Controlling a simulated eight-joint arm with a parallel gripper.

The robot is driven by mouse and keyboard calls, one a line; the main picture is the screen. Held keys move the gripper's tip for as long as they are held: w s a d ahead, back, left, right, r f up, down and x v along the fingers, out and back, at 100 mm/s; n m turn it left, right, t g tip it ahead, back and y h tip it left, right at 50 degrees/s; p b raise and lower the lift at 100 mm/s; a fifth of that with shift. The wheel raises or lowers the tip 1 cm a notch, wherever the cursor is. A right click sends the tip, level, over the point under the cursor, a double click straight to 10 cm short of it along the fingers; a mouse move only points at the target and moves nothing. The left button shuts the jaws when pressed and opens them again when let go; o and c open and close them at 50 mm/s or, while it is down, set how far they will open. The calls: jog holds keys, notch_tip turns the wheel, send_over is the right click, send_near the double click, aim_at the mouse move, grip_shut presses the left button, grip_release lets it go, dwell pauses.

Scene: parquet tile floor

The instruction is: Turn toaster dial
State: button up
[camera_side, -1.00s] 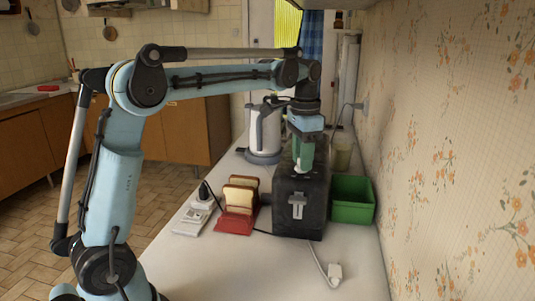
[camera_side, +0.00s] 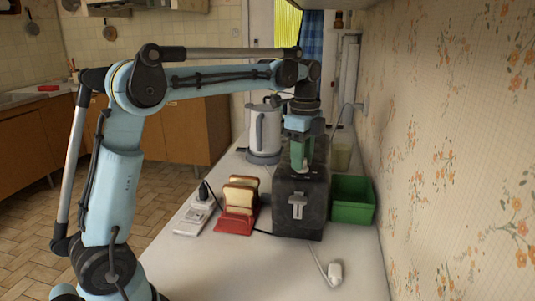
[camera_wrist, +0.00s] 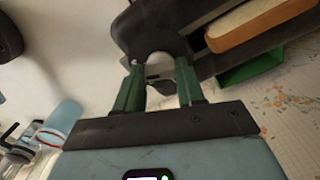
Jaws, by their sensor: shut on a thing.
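The toaster (camera_side: 300,205) is a dark box on the counter, with a pale lever on its front face. My gripper (camera_side: 302,168) points down onto the toaster's top from above. In the wrist view its two green fingers (camera_wrist: 160,82) stand on either side of a pale, rounded dial (camera_wrist: 160,67) on the dark toaster body (camera_wrist: 128,32). The gripper is shut on this dial. The fingers hide the dial in the side view, and its setting cannot be read. A bread slice (camera_wrist: 260,22) sits in a toaster slot.
A green bin (camera_side: 352,200) stands right of the toaster by the wall. A red rack with bread (camera_side: 240,195) stands to the left, and a white kettle (camera_side: 265,135) behind. A white plug (camera_side: 335,271) lies in front on the clear counter.

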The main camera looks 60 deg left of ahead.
jog(key=shift+m, duration=0.6)
jog(key=o, duration=1)
jog(key=shift+o, duration=0.2)
notch_tip(320, 180, up, 12)
jog(key=shift+r, duration=0.1)
dwell(0.4)
